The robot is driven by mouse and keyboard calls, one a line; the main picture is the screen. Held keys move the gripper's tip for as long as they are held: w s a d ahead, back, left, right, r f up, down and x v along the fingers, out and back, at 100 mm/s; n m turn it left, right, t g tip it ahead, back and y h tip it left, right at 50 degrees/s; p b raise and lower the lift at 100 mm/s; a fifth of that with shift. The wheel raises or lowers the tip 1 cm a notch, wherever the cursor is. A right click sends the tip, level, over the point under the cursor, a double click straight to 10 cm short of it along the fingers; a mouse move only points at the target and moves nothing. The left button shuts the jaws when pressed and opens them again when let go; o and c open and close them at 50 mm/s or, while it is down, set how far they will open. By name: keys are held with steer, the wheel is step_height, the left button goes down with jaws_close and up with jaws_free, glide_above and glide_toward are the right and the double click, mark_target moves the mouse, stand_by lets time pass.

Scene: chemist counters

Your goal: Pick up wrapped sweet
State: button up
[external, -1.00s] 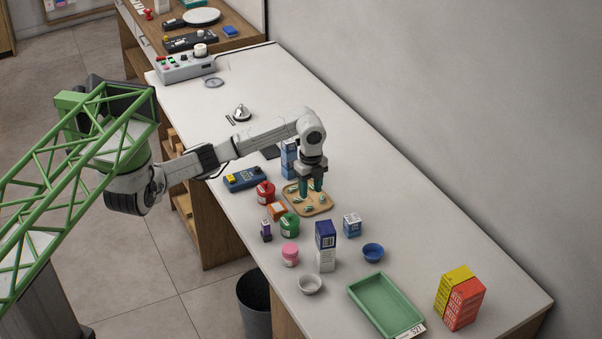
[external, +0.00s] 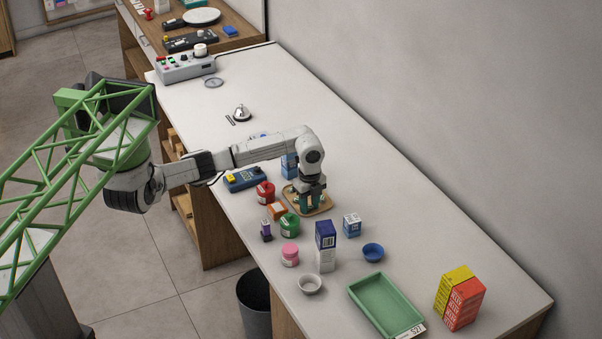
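The wrapped sweets are small green pieces on a tan wooden tray (external: 319,209) near the middle of the counter. My gripper (external: 309,203) points straight down over this tray, with its teal fingers low among the sweets. The fingers look apart. The fingers and the gripper body hide most of the sweets, and I cannot tell whether one lies between the fingertips.
A blue-and-white box (external: 352,225), a taller blue-topped box (external: 326,236) and a blue bowl (external: 373,252) stand nearby. A green tray (external: 384,304) lies lower right.

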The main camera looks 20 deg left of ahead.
mark_target(310, 207)
steer(key=c, duration=0.5)
steer(key=shift+c, duration=0.2)
steer(key=shift+r, duration=0.1)
steer(key=shift+r, duration=0.45)
step_height(310, 207, up, 2)
steer(key=shift+r+b, duration=0.1)
steer(key=shift+b, duration=0.2)
steer(key=s+a+r, duration=0.5)
steer(key=s+r, duration=0.5)
steer(key=s, duration=0.3)
steer(key=shift+p, duration=0.45)
